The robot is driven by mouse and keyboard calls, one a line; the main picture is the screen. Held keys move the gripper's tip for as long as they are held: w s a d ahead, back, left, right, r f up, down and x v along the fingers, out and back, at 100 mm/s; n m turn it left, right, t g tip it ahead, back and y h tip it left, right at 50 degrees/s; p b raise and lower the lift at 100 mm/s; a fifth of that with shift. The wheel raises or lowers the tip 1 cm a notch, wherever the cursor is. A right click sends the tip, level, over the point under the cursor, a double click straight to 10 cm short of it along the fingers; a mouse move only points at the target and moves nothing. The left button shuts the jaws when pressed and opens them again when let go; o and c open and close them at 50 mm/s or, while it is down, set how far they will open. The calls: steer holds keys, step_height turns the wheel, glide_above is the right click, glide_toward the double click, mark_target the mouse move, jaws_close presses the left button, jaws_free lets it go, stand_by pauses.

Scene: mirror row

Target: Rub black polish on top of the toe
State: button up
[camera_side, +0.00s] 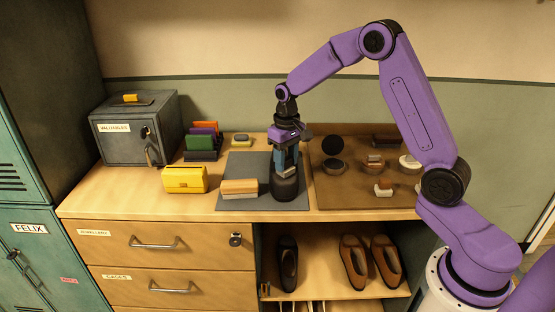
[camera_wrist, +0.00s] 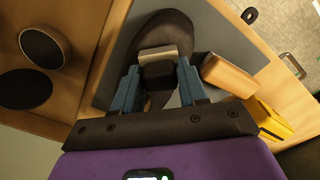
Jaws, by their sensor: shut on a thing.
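My gripper (camera_side: 287,167) points down with its blue fingers shut on a small dauber (camera_wrist: 158,56), which has a dark grip and a pale beige block. The fingers also show in the wrist view (camera_wrist: 160,82). A black shoe (camera_side: 286,189) stands on the grey mat (camera_side: 236,204), directly under the gripper. In the wrist view the shoe's rounded toe (camera_wrist: 164,26) shows beyond the dauber. The dauber is over the shoe's top; I cannot tell whether it touches. An open tin of black polish (camera_side: 333,166) and a round black lid (camera_side: 332,145) are on the brown board.
A wood-backed brush (camera_side: 239,187) lies left of the shoe on the mat. A yellow case (camera_side: 184,180) and a grey valuables box (camera_side: 140,127) stand further left. The brown board (camera_side: 340,197) at right bears several daubers and tins. Shoes (camera_side: 354,262) stand on the shelf below.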

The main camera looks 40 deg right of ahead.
steer(key=shift+s+d, duration=1.1)
steer(key=shift+d, duration=0.1)
steer(key=shift+d+r, duration=0.1)
step_height(320, 180, up, 7)
stand_by(0.5)
